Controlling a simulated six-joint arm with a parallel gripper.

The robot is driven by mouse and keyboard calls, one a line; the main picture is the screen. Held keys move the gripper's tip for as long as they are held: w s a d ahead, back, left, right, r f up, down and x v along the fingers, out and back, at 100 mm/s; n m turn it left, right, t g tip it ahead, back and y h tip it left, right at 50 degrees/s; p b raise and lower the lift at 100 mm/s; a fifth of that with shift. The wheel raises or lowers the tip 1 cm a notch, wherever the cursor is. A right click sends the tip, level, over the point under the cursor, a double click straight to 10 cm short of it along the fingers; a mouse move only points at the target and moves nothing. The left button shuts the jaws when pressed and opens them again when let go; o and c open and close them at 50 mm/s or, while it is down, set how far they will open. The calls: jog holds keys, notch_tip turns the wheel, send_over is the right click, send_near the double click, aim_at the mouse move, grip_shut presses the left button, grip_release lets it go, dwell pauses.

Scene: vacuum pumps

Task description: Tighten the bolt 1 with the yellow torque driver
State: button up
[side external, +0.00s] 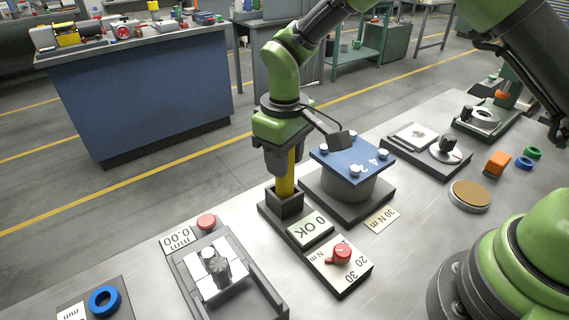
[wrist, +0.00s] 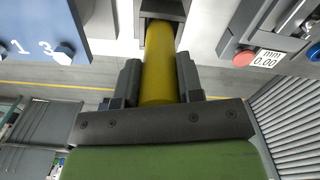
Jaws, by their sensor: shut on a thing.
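My gripper (side external: 287,168) is shut on the yellow torque driver (side external: 285,185), which is upright with its lower end inside a dark square holder (side external: 284,204). In the wrist view the driver (wrist: 160,62) lies between my two fingers and runs into the holder (wrist: 163,8). The pump's blue plate (side external: 345,155) is right of the driver, on a grey body, with bolts near its corners. In the wrist view the plate (wrist: 45,20) shows the digits 1 and 3, with a bolt (wrist: 64,54) beside the 3. I cannot tell which bolt is bolt 1 in the side view.
The holder's base carries a display (side external: 310,231) reading "0 OK" and a red knob (side external: 341,253) on a dial marked 20 and 30. A "30 N m" card (side external: 382,220) lies by the pump. A gauge fixture (side external: 215,275) stands front left; other fixtures stand right.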

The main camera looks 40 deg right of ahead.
notch_tip(320, 180, up, 15)
jog(key=shift+f, duration=0.15)
dwell(0.5)
jog(key=shift+d, duration=0.1)
jog(key=w+d+m, duration=0.1)
jog(key=d+m, duration=0.8)
jog(key=d, duration=0.9)
jog(key=shift+f, duration=0.2)
jog(key=shift+f, duration=1.9)
jog(key=shift+f, duration=0.25)
